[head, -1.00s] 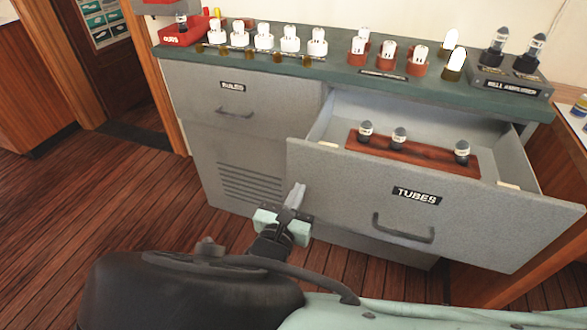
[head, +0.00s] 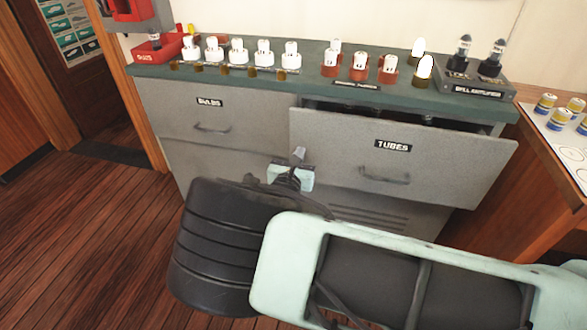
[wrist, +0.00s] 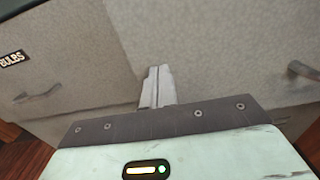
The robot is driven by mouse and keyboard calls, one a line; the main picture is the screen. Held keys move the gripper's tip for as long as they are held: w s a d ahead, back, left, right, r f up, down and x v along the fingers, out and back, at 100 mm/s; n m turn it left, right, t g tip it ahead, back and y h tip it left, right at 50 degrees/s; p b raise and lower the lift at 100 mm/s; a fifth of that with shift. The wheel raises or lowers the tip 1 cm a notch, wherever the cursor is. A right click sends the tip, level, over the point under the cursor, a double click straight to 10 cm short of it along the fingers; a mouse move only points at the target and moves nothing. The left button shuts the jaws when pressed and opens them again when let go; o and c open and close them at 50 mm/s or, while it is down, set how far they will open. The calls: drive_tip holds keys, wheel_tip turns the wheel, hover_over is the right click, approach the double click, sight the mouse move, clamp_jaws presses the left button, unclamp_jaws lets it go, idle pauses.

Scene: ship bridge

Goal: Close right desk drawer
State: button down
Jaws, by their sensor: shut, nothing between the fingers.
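The right desk drawer (head: 440,160), a grey front labelled TUBES, stands partly open. Only a narrow dark gap shows between its front and the green desktop, and its contents are mostly hidden. Its dark handle (head: 384,177) is low on the front and also shows at the right of the wrist view (wrist: 303,72). My gripper (head: 299,154) is shut and empty, with its fingertips at the left part of the drawer front. In the wrist view, the fingers (wrist: 157,86) point at the grey front. I cannot tell whether they touch it.
The left drawer (head: 208,115), labelled BULBS, is shut. The green desktop (head: 310,82) holds white bulbs, red-based tubes and a dark rack (head: 478,86). A red box (head: 155,48) stands at the left end. A side table (head: 560,125) is close on the right. Wooden floor is open at the left.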

drive_tip(key=x, duration=0.8)
drive_tip(key=shift+w+f+b, duration=0.1)
drive_tip(key=shift+w+b, duration=0.1)
drive_tip(key=shift+b, duration=0.15)
drive_tip(key=shift+w+d+r, duration=0.2)
drive_tip(key=shift+w+d, duration=0.05)
drive_tip(key=shift+w, duration=0.15)
drive_tip(key=shift+r, duration=0.1)
